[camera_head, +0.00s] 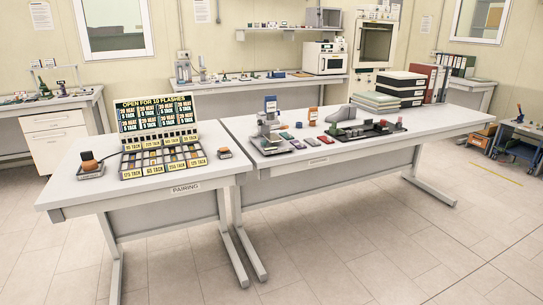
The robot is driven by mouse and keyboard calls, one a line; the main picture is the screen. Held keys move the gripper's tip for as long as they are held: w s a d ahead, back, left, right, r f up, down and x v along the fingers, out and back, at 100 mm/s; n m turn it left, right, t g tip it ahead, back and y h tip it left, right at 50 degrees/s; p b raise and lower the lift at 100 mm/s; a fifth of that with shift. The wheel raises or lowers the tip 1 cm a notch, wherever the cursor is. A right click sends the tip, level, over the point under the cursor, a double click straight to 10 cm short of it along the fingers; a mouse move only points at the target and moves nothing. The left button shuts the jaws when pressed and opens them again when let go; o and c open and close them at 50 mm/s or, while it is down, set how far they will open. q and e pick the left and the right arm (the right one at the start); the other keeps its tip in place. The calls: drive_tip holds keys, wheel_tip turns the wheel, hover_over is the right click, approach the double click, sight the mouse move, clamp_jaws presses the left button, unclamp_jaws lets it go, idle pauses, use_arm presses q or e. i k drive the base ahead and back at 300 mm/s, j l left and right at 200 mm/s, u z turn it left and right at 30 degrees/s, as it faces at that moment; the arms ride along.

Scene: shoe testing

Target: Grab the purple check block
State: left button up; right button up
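Several small coloured blocks lie in loose rows on the right-hand table, in the middle of the head view. A small purple-looking block (298,144) lies in the front row, beside the grey device at the table's left end. It is very small in the picture, so I cannot make out any check pattern. A pinkish block (312,142) and a dark red block (326,139) lie to its right. A green block (287,135) lies behind it. Neither of my grippers shows in this view.
The right-hand table (380,146) also bears a grey device (268,132), an orange bottle (313,116), a dark tray of parts (362,132) and stacked binders (401,86). The left-hand table (80,196) holds a lit sign (155,114) and labelled bins (163,160). The floor in front is clear.

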sight(299, 145)
drive_tip(key=i+j+z, duration=0.1)
drive_tip(key=i+z, duration=0.15)
drive_tip(key=i, duration=0.15)
drive_tip(key=i+l+u, duration=0.15)
drive_tip(key=i+l, duration=0.4)
drive_tip(key=i+l+u, duration=0.1)
drive_tip(key=i+l, duration=0.45)
drive_tip(key=l, duration=0.2)
